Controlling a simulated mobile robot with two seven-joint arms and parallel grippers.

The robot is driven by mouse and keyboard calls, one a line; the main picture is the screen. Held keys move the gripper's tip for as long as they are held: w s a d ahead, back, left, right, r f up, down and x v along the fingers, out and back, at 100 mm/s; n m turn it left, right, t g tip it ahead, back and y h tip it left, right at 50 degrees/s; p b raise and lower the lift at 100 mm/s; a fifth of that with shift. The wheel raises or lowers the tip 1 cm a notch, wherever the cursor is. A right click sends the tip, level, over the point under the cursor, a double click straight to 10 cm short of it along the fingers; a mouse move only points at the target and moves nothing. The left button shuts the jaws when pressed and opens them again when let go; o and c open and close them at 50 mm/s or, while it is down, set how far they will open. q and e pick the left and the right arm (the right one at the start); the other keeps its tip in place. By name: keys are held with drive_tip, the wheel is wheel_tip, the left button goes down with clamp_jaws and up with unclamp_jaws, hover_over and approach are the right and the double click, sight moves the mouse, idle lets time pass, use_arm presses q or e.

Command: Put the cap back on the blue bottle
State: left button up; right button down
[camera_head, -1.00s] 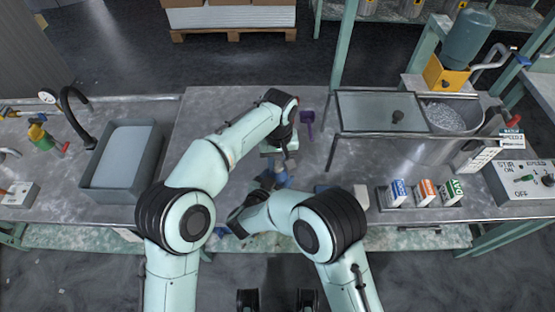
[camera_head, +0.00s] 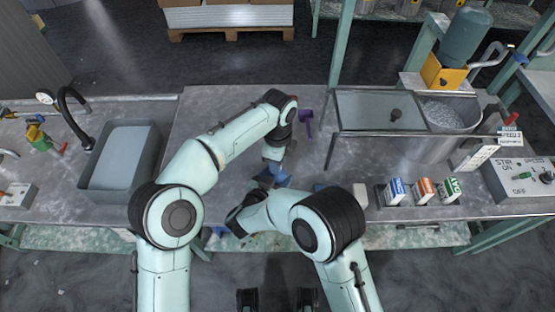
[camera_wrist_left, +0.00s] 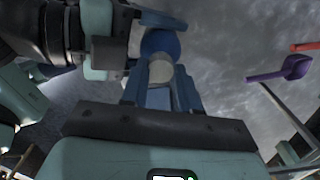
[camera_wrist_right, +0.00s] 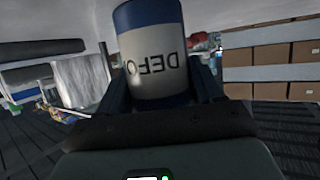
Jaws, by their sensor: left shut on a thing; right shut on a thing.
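The blue bottle (camera_wrist_right: 155,55), with a white label reading upside down in the right wrist view, is between the fingers of my right gripper (camera_wrist_right: 163,85), which is shut on it. My left gripper (camera_wrist_left: 160,80) is shut on a small pale round piece (camera_wrist_left: 160,69), which appears to be the cap. A rounded blue surface lies just beyond that piece in the left wrist view. I cannot tell whether cap and bottle touch. In the head view both grippers meet over the middle of the bench, and the arms hide most of the bottle and cap.
A purple scoop (camera_head: 306,117) lies behind the grippers. A grey sink (camera_head: 120,160) is at the left. A metal tank (camera_head: 400,150) stands at the right, with several small cartons (camera_head: 424,191) in front. The bench between sink and left arm is clear.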

use_arm(q)
drive_tip(key=o, duration=1)
drive_tip(key=shift+r, duration=2.3)
drive_tip(key=shift+c, duration=0.2)
drive_tip(key=n, duration=0.5)
drive_tip(key=shift+s, duration=0.1)
drive_tip(key=n, duration=0.5)
drive_tip(key=shift+r, duration=0.15)
drive_tip(key=n, duration=0.3)
drive_tip(key=r+n, duration=0.1)
drive_tip(key=n, duration=0.3)
drive_tip(key=shift+r, duration=0.2)
drive_tip(key=n, duration=0.1)
drive_tip(key=r+n, duration=0.1)
drive_tip(key=n, duration=0.3)
drive_tip(key=shift+r, duration=0.25)
